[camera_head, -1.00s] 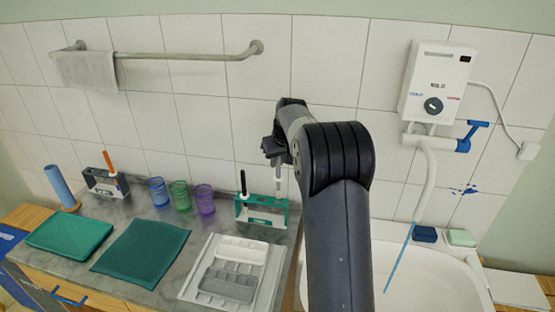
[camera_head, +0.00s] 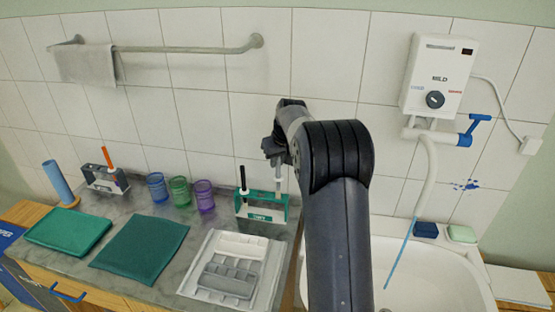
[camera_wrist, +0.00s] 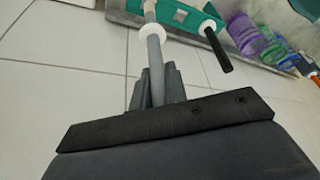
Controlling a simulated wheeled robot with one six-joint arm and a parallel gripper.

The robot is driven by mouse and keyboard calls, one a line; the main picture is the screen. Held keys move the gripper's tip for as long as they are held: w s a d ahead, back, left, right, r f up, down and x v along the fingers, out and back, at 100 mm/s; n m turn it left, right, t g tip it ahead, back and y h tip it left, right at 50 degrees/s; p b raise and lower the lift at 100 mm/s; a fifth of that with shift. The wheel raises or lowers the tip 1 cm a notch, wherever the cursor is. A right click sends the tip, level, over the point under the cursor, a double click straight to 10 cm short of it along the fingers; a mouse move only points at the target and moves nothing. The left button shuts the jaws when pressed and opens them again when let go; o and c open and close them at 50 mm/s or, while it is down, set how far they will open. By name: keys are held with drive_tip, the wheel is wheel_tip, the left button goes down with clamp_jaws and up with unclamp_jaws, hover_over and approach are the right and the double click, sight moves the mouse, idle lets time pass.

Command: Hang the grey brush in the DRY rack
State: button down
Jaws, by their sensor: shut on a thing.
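My gripper (camera_head: 277,159) is shut on the grey brush (camera_head: 282,184), which hangs down roughly upright below it. In the wrist view the grey handle (camera_wrist: 156,58) runs from between the fingers (camera_wrist: 157,92) to a white collar. The brush is at the right end of a green rack (camera_head: 246,211), which also shows in the wrist view (camera_wrist: 207,9). A black-handled brush (camera_head: 243,181) stands in this rack's left part. I cannot tell whether the grey brush rests in a slot. The label on the rack's front is too small to read surely.
A second, grey rack (camera_head: 98,184) with an orange brush (camera_head: 108,158) stands further left. Blue, green and purple cups (camera_head: 203,195) stand between the racks. A paint tray (camera_head: 198,272) lies in front, and the sink (camera_head: 440,285) is on the right. The tiled wall is close behind.

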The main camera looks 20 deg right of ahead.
sight(278, 177)
drive_tip(key=shift+f+b, duration=0.95)
drive_tip(key=shift+f, duration=0.85)
drive_tip(key=shift+f+b, duration=1.3)
drive_tip(key=shift+f, duration=0.65)
drive_tip(key=c, duration=1.3)
unclamp_jaws()
drive_tip(key=shift+c, duration=0.2)
drive_tip(key=shift+o, duration=0.3)
drive_tip(key=o, duration=0.5)
